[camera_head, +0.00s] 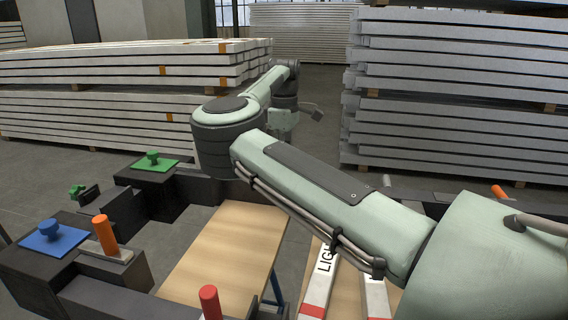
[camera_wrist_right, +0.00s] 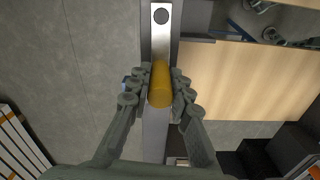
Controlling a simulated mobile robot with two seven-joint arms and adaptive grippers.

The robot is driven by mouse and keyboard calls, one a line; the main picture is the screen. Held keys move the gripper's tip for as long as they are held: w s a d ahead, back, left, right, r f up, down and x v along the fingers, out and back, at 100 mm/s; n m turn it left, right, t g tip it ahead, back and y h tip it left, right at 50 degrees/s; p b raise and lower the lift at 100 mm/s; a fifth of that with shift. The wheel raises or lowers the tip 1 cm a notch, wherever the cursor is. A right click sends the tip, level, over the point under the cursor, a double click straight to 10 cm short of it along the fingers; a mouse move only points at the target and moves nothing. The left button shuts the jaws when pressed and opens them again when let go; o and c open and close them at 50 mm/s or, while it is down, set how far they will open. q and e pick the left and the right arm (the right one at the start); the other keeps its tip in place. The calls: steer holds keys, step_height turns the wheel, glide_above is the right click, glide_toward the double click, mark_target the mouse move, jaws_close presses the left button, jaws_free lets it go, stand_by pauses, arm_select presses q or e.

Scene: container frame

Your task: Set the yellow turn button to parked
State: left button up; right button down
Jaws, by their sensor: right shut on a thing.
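The yellow turn button (camera_wrist_right: 160,88) is a rounded yellow-orange grip in the right wrist view, lying lengthwise along the picture. My right gripper (camera_wrist_right: 160,82) is shut on it, with one finger against each side. A pale metal plate with a round dark hole (camera_wrist_right: 161,16) lies just beyond the button, in line with it. In the head view my right arm reaches across the middle and hides the button and its fingertips. My left gripper is in neither view.
Dark blocks at the left carry a blue knob (camera_head: 48,230), a green knob (camera_head: 153,157) and an orange handle (camera_head: 105,235). A red handle (camera_head: 210,302) stands at the front. A wooden board (camera_head: 222,255) lies between. Plank stacks (camera_head: 455,100) stand behind.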

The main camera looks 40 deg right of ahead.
steer(key=c, duration=1.4)
jaws_free()
steer(key=shift+o, duration=0.2)
step_height(320, 180, up, 12)
steer(key=shift+r, duration=0.1)
